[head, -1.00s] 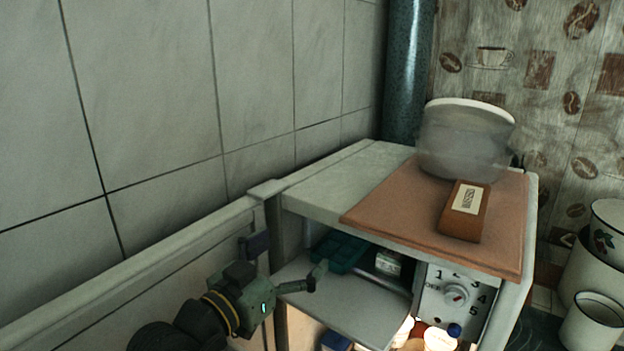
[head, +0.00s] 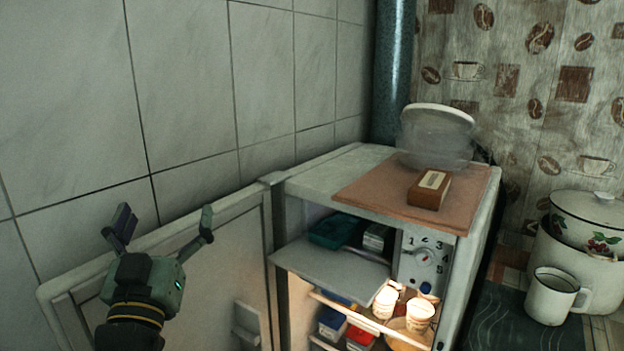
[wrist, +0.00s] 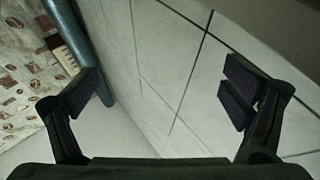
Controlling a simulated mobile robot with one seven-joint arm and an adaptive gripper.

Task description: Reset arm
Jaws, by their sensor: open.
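My gripper (head: 163,226) is raised in front of the open fridge door (head: 222,268), at the left of the head view. Its two fingers are spread wide with nothing between them. In the wrist view my gripper (wrist: 160,98) is also open and empty, with wall tiles showing between the fingers. The small fridge (head: 318,180) stands to the right of my gripper, with its inside lit.
On the fridge top lie a brown board (head: 370,195), a brown box (head: 428,190) and a clear lidded container (head: 436,140). Inside are a teal box (head: 337,231) and cups (head: 385,302). A white mug (head: 553,296) and enamel pots (head: 590,220) stand right. The tiled wall (head: 190,90) is behind my gripper.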

